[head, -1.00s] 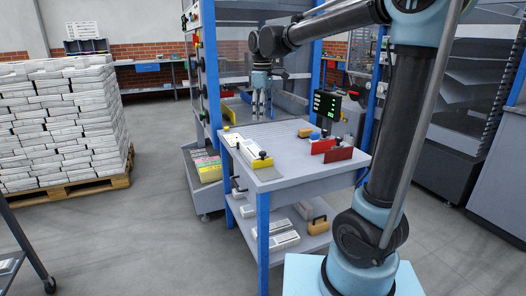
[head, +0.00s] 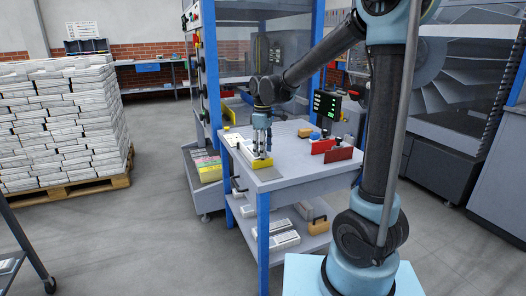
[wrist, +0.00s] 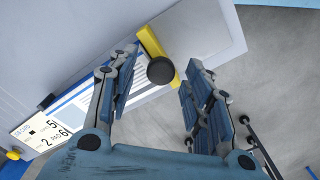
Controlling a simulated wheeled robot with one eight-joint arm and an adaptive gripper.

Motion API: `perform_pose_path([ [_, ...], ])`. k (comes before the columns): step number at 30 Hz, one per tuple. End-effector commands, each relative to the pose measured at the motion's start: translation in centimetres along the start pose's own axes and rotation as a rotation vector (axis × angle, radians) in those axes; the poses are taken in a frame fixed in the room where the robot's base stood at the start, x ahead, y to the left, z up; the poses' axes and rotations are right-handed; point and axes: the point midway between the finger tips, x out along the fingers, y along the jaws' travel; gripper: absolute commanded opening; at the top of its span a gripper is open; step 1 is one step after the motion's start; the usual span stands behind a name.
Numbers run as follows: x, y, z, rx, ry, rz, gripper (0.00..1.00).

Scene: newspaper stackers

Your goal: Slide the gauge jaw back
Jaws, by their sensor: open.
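The gauge jaw is a yellow bar (head: 263,163) with a round black knob, at the near left corner of the grey worktable (head: 300,170). In the wrist view the yellow bar (wrist: 153,43) lies across the end of a white and blue printed strip (wrist: 75,100), and its black knob (wrist: 160,70) faces me. My gripper (head: 262,153) points down over the jaw and hides the knob in the head view. In the wrist view my gripper (wrist: 163,62) is open, with a finger on each side of the knob. Whether either finger touches it I cannot tell.
Two red plates (head: 339,155) and a small lit display (head: 326,104) stand on the table's right side. A wooden-coloured block (head: 305,132) lies near the back. Blue posts (head: 208,70) rise behind the table. The table's middle is clear.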

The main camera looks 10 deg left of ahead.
Motion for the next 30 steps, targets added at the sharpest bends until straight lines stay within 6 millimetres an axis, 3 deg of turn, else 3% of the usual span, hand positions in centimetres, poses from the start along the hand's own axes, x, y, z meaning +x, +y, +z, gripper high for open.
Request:
perform_pose_path([
  [12, 0.7, 0.0, 0.0, 0.000, 0.000, 0.000, 0.46],
  [18, 0.6, 0.0, 0.0, 0.000, 0.000, 0.000, 0.01],
  [25, 0.6, -0.3, 0.3, 0.000, -0.001, 0.000, 0.00],
  [30, 0.6, -1.8, 1.9, 0.000, -0.001, 0.000, 0.00],
])
